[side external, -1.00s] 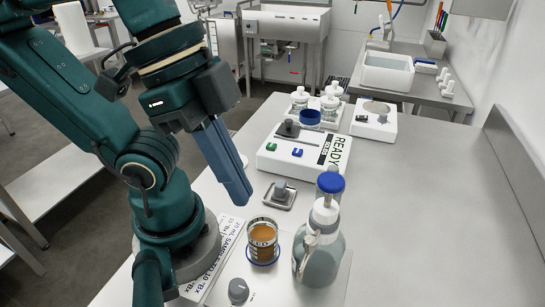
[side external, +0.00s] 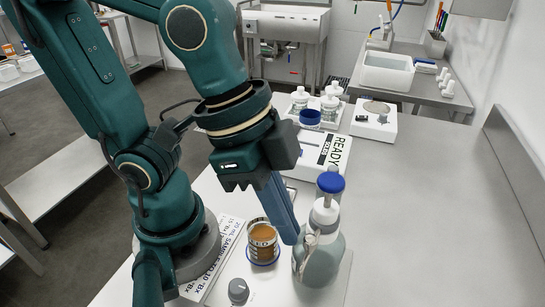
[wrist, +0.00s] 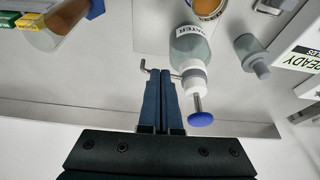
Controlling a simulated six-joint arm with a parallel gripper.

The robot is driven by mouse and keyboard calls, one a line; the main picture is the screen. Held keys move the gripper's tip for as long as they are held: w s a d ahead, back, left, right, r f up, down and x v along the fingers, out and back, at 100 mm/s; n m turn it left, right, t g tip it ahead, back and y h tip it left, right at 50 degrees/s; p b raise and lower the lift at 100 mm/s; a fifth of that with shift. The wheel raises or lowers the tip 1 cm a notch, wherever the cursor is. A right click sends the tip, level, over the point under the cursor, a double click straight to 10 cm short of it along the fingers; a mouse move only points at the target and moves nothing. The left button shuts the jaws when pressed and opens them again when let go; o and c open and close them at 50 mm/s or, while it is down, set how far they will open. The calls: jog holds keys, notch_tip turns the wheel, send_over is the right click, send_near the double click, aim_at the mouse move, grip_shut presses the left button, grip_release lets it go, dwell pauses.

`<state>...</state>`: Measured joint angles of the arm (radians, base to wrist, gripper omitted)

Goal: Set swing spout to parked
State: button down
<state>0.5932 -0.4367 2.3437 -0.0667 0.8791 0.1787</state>
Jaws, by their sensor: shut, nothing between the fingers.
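The dispenser bottle (side external: 320,262) stands upright at the front of the table with a white collar and a blue knob (side external: 331,182). In the wrist view the bottle (wrist: 190,47) is labelled WATER. Its thin swing spout (wrist: 146,66) sticks out left of the collar and has a bent end. My gripper (side external: 291,240) points down just left of the bottle. In the wrist view my gripper's closed fingers (wrist: 161,82) are close beside the spout. I cannot tell whether they touch it. The fingers are together and hold nothing.
A cup of amber liquid (side external: 262,243) stands left of the bottle. A grey knob (side external: 238,290) is at the front. A white instrument marked READY (side external: 335,150) and a tray of bottles (side external: 329,108) are behind. The table's right side (side external: 430,220) is clear.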

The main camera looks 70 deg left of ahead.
jog(key=shift+d, duration=0.1)
jog(key=shift+w+d, duration=0.5)
jog(key=shift+d, duration=0.15)
jog(key=shift+a+r, duration=0.1)
